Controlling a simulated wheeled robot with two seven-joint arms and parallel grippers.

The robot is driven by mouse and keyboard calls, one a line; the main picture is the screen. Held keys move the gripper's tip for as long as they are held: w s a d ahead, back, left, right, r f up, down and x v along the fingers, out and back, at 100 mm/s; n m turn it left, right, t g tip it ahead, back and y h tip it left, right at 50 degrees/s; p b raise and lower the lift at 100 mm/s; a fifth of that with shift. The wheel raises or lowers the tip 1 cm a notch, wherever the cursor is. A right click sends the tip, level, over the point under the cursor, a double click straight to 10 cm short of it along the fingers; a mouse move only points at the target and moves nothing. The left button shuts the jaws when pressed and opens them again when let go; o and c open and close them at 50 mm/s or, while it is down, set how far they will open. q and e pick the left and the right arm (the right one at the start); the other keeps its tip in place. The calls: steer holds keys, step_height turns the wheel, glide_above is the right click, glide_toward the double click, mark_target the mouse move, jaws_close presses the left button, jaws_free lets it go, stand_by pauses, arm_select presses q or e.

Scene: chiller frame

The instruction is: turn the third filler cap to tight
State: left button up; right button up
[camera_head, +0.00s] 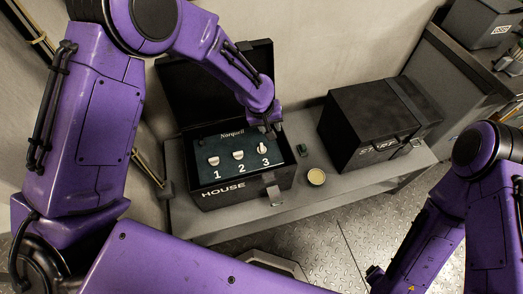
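An open black case marked HOUSE (226,193) holds a dark panel (205,143) with three pale caps numbered 1, 2 and 3. The third cap (262,148) is at the panel's right and looks more upright than the first cap (213,161) and second cap (238,155), whose handles lie across. My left gripper (269,130) points down just above and behind the third cap. Its fingers are small and dark, so I cannot tell whether they touch the cap or are open. My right gripper (374,274) is low at the lower right, away from the case; its fingers are unclear.
A closed black case (350,125) stands to the right on the same grey bench (240,225). A round yellowish tin (316,177) and a small dark green item (302,150) lie between the cases. The open case's lid (185,90) stands up behind the panel.

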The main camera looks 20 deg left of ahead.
mark_target(262, 147)
arm_select(q)
steer(key=f+g, duration=0.1)
steer(key=f, duration=0.2)
steer(key=s+a+f+g+y, duration=0.1)
steer(key=f, duration=0.2)
steer(key=a+f, duration=0.1)
steer(key=f, duration=0.2)
steer(key=shift+s+f+n+g+y, duration=0.2)
steer(key=shift+n+g+y, duration=0.2)
jaws_close()
